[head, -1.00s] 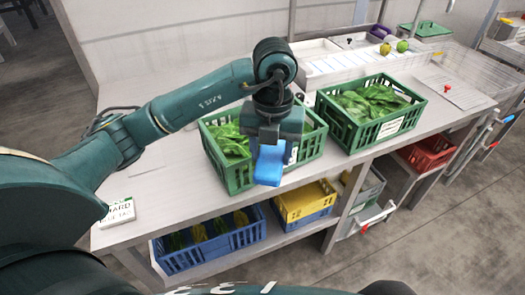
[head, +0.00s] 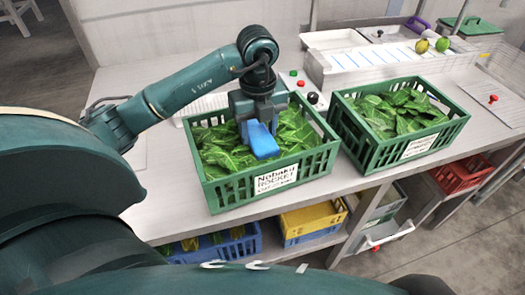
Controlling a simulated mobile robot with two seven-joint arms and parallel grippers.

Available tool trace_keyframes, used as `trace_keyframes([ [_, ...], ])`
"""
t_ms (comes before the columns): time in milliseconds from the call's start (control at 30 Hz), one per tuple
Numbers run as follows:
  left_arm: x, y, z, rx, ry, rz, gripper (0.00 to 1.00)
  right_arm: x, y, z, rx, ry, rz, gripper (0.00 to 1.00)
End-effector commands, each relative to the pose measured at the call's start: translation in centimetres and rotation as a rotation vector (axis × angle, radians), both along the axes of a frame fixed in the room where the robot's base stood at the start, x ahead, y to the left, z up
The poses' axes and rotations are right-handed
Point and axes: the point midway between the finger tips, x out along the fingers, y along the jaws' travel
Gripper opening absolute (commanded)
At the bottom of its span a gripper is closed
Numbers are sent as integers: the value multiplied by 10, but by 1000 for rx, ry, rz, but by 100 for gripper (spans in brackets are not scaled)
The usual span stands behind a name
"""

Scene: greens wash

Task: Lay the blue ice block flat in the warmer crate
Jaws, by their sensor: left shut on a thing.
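The blue ice block (head: 262,141) is in my left gripper (head: 257,122), which is shut on it and points down. The block is over the greens of the left green crate (head: 213,195), inside its rim as seen from above. I cannot tell whether it touches the leaves. This crate is full of leafy greens and has a white label on its front. A second green crate (head: 371,158) with greens and a label stands to its right. Which crate is warmer cannot be told from the view. My right gripper is not in view.
White trays (head: 335,39) and a white rack (head: 345,70) stand behind the crates, with round fruits (head: 421,46) on the right. A blue crate (head: 215,250), a yellow crate (head: 312,217) and a red crate (head: 462,172) sit below the worktop. The worktop left of the crates is mostly clear.

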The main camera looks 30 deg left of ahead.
Motion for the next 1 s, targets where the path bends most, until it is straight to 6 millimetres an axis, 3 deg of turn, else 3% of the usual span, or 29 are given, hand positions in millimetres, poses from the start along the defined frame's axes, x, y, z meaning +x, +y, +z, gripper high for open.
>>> trace_keyframes([
  [100,0,0,-19,0,2,0,23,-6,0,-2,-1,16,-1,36],
  [333,0,0,-38,1,1,0,23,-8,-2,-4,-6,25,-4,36],
  [500,0,0,-62,0,2,0,23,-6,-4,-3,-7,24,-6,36],
  [900,0,0,-71,1,-2,-1,23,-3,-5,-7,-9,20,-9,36],
  [933,0,0,-69,0,-1,-1,52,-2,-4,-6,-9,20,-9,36],
  [1000,0,0,-69,0,-1,-1,58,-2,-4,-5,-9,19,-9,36],
])
